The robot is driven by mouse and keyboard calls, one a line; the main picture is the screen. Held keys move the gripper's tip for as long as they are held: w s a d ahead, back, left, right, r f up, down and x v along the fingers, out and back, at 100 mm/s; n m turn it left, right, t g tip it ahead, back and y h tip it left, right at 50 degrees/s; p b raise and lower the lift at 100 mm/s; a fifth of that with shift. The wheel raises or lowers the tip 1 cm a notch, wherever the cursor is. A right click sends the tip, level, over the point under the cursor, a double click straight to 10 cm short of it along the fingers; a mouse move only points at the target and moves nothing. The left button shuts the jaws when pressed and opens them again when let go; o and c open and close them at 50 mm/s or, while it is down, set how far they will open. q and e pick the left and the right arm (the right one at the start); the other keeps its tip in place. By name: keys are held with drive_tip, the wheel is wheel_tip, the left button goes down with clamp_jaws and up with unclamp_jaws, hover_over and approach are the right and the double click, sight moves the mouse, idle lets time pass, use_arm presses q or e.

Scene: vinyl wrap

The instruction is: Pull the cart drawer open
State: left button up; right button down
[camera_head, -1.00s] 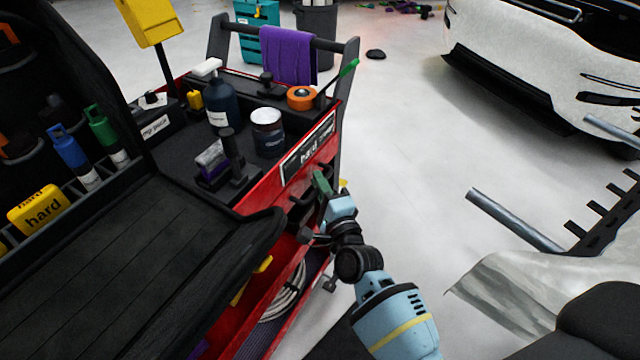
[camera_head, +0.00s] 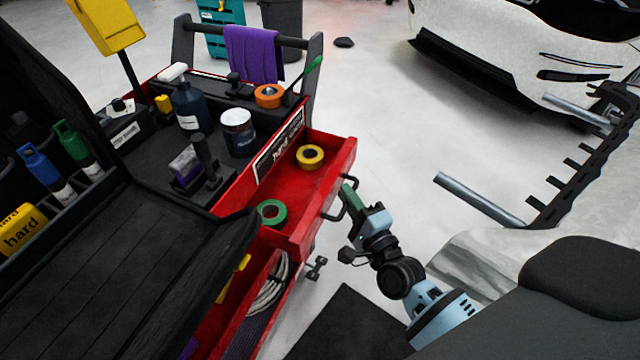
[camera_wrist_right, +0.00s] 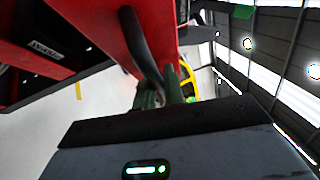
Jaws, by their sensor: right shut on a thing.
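The red cart drawer (camera_head: 333,165) stands pulled out from the cart's side in the head view. A yellow tape roll (camera_head: 310,157) and a green tape roll (camera_head: 271,212) lie inside it. The black drawer handle (camera_head: 342,204) is on its front face. It also shows as a dark bar in the right wrist view (camera_wrist_right: 141,48). My right gripper (camera_head: 350,195) is at the handle, its green fingers shut on it. The fingers show low in the right wrist view (camera_wrist_right: 160,97). My left gripper is not in view.
The cart top (camera_head: 150,150) carries bottles, a jar and an orange tape roll (camera_head: 269,96). A black seat-like surface (camera_head: 110,270) covers the lower left. A metal bar (camera_head: 480,198) and a rack stand at right. Grey floor lies between the cart and the white car (camera_head: 500,60).

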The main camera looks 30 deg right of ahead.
drive_tip(key=s+d, duration=0.5)
drive_tip(key=s, duration=0.1)
drive_tip(key=shift+s+d, duration=0.2)
drive_tip(key=shift+s, duration=0.1)
drive_tip(key=c, duration=1.8)
unclamp_jaws()
drive_tip(key=shift+o, duration=0.2)
drive_tip(key=s+f, duration=0.1)
drive_tip(key=s, duration=0.6)
drive_tip(key=shift+s+d, duration=0.15)
drive_tip(key=shift+s, duration=0.2)
